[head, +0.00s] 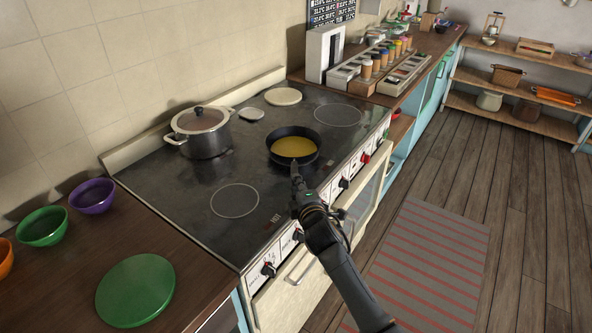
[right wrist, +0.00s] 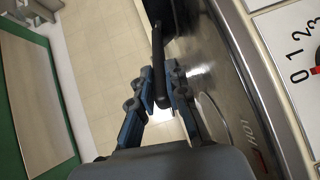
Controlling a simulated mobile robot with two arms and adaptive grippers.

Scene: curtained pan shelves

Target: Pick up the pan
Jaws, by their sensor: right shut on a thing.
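The pan (head: 294,146) is a small black frying pan with yellow contents. It sits over the front right part of the black stovetop (head: 185,215) in the head view. Its handle points toward the front edge. My right gripper (head: 296,178) reaches in from the lower right and is at the handle. In the right wrist view the fingers (right wrist: 163,95) are shut on the dark pan handle (right wrist: 158,65), one on each side. The pan body is mostly cut off at the top there. I cannot tell whether the pan touches the stovetop. My left gripper is not in view.
A lidded pot (head: 203,133) stands at the back left of the stove. Control knobs (head: 343,183) line its front. Green (head: 42,226) and purple (head: 92,195) bowls and a green round lid (head: 135,290) are on the left counter. Spice jars (head: 376,62) stand behind right.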

